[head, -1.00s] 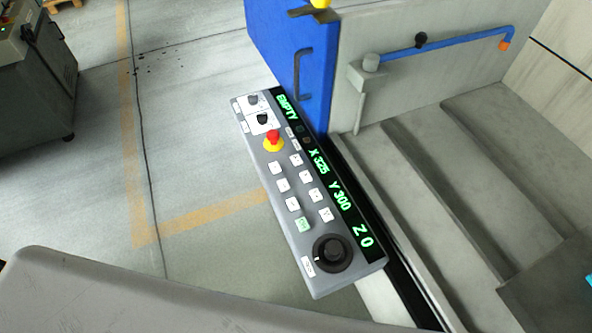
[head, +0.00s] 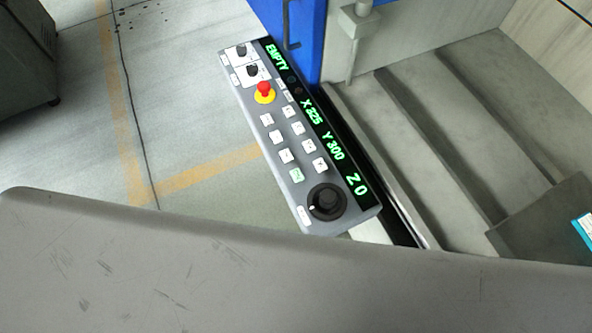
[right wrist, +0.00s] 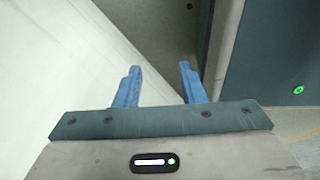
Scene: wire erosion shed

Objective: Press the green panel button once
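The control panel (head: 250,105) is a long grey box in the head view, tilted across the picture, with a black display strip reading EMPTY, X 325, Y 300, Z 0. The green button (head: 297,175) is a small pale-green square near its lower end, beside the white keys and above the black knob (head: 327,202). Nothing covers it. My right gripper (right wrist: 160,68) is open and empty in the right wrist view, its two blue fingers apart; the panel is not recognisable there. My left gripper is not in view.
A red emergency stop (head: 264,90) on a yellow base sits on the panel's upper half. A blue machine panel (head: 305,40) stands behind it, with grey stepped surfaces (head: 430,130) to the right. The floor (head: 190,100) left of the panel is clear. A dark cabinet (head: 25,55) stands at upper left.

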